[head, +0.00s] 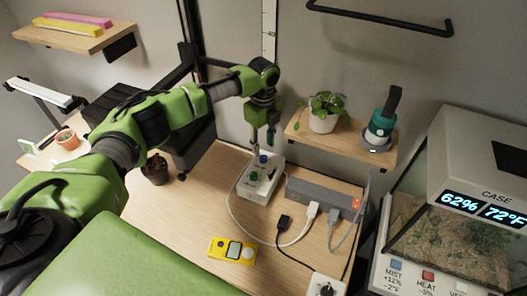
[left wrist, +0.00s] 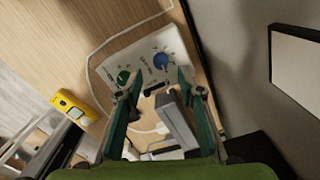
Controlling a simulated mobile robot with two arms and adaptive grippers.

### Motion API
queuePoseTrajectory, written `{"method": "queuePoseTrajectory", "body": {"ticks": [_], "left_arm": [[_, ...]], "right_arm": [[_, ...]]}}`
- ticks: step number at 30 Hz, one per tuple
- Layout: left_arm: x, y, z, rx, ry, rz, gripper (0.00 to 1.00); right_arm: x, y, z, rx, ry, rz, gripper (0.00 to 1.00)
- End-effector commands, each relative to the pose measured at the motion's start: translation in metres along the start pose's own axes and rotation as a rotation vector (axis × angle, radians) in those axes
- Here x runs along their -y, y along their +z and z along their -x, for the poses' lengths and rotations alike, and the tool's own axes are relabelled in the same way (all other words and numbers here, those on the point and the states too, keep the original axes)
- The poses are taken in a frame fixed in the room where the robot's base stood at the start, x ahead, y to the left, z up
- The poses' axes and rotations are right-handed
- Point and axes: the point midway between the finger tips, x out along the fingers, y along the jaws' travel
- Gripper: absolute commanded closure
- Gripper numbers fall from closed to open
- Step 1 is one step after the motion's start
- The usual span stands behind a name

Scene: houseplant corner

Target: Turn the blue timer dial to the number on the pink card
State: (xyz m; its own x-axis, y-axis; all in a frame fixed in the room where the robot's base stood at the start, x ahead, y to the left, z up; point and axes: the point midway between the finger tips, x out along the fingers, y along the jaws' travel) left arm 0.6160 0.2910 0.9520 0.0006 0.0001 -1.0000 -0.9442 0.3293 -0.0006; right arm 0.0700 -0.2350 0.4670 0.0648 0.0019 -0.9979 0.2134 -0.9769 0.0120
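The white timer box (head: 270,180) lies on the wooden table, with a blue dial (head: 263,158) at its far end and a green dial (head: 253,176) nearer. In the left wrist view, the blue dial (left wrist: 164,60) is just beyond the fingertips, and the green dial (left wrist: 124,77) is by the left finger. My left gripper (head: 262,143) points down above the blue dial. Its two fingers (left wrist: 160,82) are apart with nothing between them. The dial's setting is too small to read. I cannot make out a pink card. My right gripper is not in view.
A grey power strip (head: 320,198) with plugs and cables lies right of the timer box. A yellow device (head: 232,249) lies in front. A terrarium (head: 455,235) stands farther right.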

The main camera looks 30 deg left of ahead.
Motion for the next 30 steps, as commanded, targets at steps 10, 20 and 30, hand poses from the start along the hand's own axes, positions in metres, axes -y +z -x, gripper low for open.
{"method": "queuePoseTrajectory", "body": {"ticks": [10,20,30], "left_arm": [[0.0,0.0,-0.05,-0.001,0.002,0.001,0.65],[0.0,0.0,-0.056,-0.001,0.0,0.0,0.65],[0.0,0.0,-0.055,0.0,0.001,0.001,1.0]], "right_arm": [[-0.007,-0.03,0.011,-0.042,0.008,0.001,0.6],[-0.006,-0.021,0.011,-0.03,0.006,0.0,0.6],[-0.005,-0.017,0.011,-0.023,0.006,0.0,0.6]]}}
